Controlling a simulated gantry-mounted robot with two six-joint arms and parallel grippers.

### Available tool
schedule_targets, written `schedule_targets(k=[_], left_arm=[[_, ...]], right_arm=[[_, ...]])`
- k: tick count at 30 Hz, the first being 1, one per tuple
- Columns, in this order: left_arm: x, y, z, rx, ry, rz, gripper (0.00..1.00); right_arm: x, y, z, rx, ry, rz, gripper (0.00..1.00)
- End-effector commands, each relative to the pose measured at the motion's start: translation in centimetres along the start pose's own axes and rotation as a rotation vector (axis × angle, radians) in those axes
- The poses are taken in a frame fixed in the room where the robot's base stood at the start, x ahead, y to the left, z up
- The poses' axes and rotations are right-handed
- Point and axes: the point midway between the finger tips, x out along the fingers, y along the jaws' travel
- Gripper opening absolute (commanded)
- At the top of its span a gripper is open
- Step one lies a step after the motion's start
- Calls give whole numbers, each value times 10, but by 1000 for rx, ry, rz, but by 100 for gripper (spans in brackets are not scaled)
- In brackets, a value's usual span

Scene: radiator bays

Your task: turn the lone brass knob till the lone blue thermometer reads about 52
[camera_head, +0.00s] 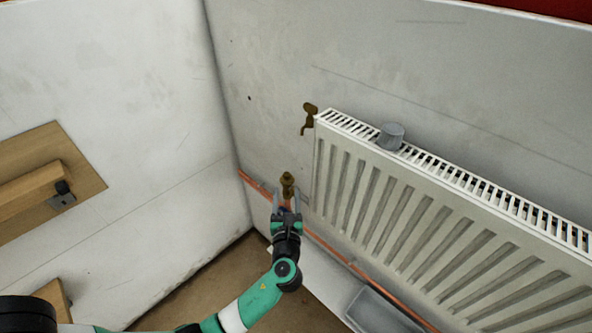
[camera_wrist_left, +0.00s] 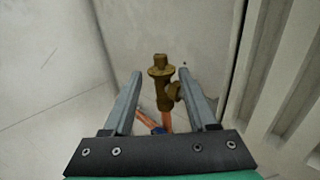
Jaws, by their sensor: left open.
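A brass valve with a squarish knob on top (camera_head: 288,181) stands upright on a copper pipe at the radiator's lower left corner. In the left wrist view the brass knob (camera_wrist_left: 160,66) shows between the fingertips, with a side outlet towards the right. My left gripper (camera_head: 288,191) is open, with one finger on each side of the valve; in the wrist view (camera_wrist_left: 160,78) gaps show on both sides. A small blue piece (camera_wrist_left: 158,130) sits low by the copper pipe; I cannot tell whether it is the thermometer, and no reading is legible. My right gripper is not in view.
A white radiator (camera_head: 400,215) fills the right side. A brass tap-like fitting (camera_head: 309,117) is at its upper left corner, and a grey cylinder (camera_head: 391,136) sits on its top grille. A copper pipe (camera_head: 340,255) runs low along the wall. A grey tray (camera_head: 375,312) lies below.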

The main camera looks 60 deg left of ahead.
Motion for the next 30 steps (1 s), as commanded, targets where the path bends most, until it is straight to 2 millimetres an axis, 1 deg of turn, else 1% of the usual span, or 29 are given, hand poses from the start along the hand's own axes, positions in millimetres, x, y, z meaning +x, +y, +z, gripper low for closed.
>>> schedule_targets(k=[9,12,15,19,25,26,30], left_arm=[[68,1,-3,-5,-3,4,58],[87,0,-3,-5,-2,2,58],[100,0,-2,-4,-2,2,58],[106,0,0,-4,-1,0,58],[107,0,1,-4,0,-1,58],[107,0,1,-4,0,-1,56],[106,0,1,-4,-1,-1,31]], right_arm=[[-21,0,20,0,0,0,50],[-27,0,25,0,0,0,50],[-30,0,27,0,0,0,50],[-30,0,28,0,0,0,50],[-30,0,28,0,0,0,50],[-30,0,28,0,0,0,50],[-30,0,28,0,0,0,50]])
